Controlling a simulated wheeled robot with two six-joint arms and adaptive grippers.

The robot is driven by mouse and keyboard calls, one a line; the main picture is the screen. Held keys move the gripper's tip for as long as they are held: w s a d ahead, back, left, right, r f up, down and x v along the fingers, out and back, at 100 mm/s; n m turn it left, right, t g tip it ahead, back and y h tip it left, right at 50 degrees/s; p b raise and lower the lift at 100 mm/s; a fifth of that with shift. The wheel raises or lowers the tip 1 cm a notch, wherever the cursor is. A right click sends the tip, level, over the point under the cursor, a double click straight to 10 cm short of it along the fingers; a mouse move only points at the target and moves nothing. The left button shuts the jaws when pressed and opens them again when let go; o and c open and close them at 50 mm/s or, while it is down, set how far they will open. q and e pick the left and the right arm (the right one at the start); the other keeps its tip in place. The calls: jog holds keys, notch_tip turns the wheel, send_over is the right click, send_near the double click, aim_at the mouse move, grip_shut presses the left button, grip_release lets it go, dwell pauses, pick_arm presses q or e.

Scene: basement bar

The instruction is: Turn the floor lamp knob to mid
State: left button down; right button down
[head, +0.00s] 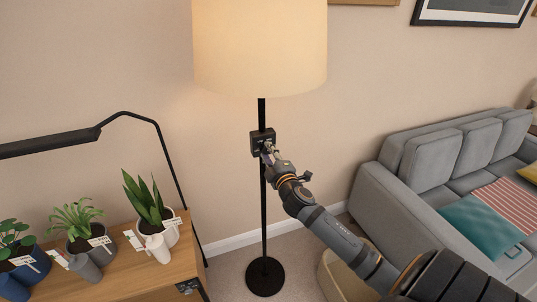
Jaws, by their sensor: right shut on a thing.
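The floor lamp (260,50) stands against the wall in the middle of the head view, with a lit cream shade, a thin black pole and a round black base (265,276). A small black control box (257,138) sits on the pole below the shade. My right gripper (267,152) reaches in from the lower right and is shut at the front of this box, on what appears to be the lamp knob. The gripper hides the knob, so its setting cannot be told. My left gripper is not in view.
A wooden table (130,262) with several potted plants and a black desk lamp (60,140) stands at the left. A grey sofa (420,190) is at the right. A beige bin-like container (335,275) stands on the floor beneath my right arm.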

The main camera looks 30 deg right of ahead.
jog(key=c, duration=1)
grip_release()
jog(key=shift+s, duration=0.1)
jog(key=v, duration=1.1)
jog(key=shift+s+f, duration=0.1)
jog(key=shift+s, duration=0.3)
